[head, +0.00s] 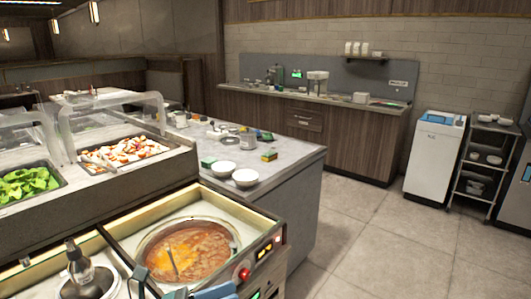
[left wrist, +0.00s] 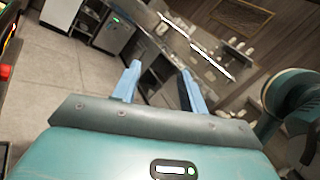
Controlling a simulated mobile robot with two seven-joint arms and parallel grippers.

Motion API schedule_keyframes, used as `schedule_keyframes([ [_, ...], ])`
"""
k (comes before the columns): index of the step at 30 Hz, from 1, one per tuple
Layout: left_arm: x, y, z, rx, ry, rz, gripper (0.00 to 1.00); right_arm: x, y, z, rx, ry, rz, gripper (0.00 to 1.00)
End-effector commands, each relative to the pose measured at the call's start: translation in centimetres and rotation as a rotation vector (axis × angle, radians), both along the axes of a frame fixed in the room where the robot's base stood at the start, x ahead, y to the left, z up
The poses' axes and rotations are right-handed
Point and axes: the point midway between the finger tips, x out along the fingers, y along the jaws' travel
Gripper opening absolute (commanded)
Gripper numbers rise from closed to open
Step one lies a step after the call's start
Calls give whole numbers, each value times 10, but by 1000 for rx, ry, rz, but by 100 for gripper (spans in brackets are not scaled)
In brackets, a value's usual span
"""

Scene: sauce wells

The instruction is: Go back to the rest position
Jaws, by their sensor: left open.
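My left gripper (left wrist: 160,70) is open and empty in the left wrist view, its two blue fingers apart with floor and cabinets beyond them. In the head view, blue and teal parts that look like this gripper show at the bottom edge, in front of the sauce well (head: 258,250). The round pot (head: 205,262) in the well holds red-brown sauce with an orange patch, and a thin handle stands in it. A red knob (head: 245,273) is on the well's right front. My right gripper is not in view.
Behind are trays of greens (head: 28,184) and chopped food (head: 125,152) under clear guards. Two white bowls (head: 245,177) sit on the grey counter (head: 285,158). The tiled floor (head: 385,235) at right is clear.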

Motion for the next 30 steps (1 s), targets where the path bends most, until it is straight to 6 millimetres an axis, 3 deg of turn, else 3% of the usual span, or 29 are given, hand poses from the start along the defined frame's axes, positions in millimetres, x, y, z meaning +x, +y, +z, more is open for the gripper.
schedule_keyframes([
  [2, 3, 9, -13, -322, 404, 138, 43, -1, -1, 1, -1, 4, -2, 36],
  [5, 4, 33, -54, -727, 913, 305, 43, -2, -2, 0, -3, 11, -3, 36],
  [9, -30, 61, -139, -1259, 1534, 526, 43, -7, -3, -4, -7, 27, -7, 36],
  [12, -65, 66, -185, -1539, 1823, 651, 43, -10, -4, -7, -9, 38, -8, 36],
  [15, -95, 66, -213, -1729, 2001, 739, 43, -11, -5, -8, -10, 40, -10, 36],
  [19, -116, 64, -230, -1854, 2111, 802, 43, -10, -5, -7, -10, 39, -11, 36],
  [25, -120, 63, -233, -1877, 2130, 812, 43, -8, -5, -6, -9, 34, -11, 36],
  [30, -119, 63, -233, -1873, 2129, 812, 36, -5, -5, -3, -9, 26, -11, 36],
])
